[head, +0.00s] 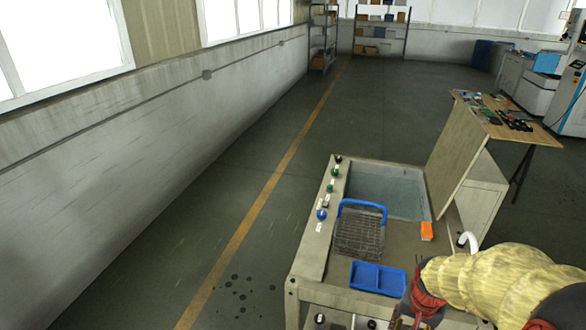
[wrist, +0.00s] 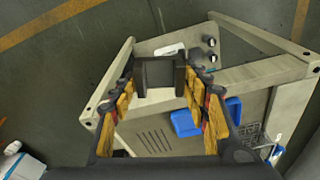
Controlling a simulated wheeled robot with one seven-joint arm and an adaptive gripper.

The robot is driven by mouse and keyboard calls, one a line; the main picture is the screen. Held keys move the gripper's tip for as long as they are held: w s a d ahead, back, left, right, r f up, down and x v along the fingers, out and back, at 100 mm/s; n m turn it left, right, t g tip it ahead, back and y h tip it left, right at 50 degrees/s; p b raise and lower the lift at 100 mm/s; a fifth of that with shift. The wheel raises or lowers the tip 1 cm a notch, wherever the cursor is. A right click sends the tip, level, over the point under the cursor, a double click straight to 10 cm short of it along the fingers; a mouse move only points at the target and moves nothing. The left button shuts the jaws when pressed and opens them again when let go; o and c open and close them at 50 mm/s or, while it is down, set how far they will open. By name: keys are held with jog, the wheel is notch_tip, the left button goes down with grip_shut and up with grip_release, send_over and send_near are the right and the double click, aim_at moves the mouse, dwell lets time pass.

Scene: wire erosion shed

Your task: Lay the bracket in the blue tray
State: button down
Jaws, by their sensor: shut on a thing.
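The bracket (wrist: 158,73) shows in the wrist view as a dark grey piece between my fingertips. My gripper (wrist: 162,84) is shut on it, above the front part of the bench-like machine. The blue tray (head: 378,278) lies on the machine's top near its front edge in the head view. It also shows in the wrist view (wrist: 186,122), right of and below the bracket, partly hidden by a finger. In the head view my arm comes in from the lower right, close to the tray's right side. The bracket cannot be made out there.
A wire basket (head: 360,232) with a blue handle stands behind the tray, beside a water-filled basin (head: 388,188). An orange block (head: 427,231) sits to the right. Knobs line the left panel (head: 322,214). A table with tools (head: 510,118) stands behind. The floor at left is open.

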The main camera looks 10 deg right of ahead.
jog(key=w+a+f+n+b, duration=0.1)
jog(key=w+a+f+n, duration=0.3)
jog(key=w+a+f, duration=0.2)
jog(key=w+a+f+n+y+b, duration=0.1)
jog(key=w+a+f+n, duration=0.3)
jog(key=w+a, duration=0.7)
jog(key=shift+a+f+t, duration=0.3)
jog(key=shift+a+f, duration=0.45)
jog(key=shift+f, duration=0.2)
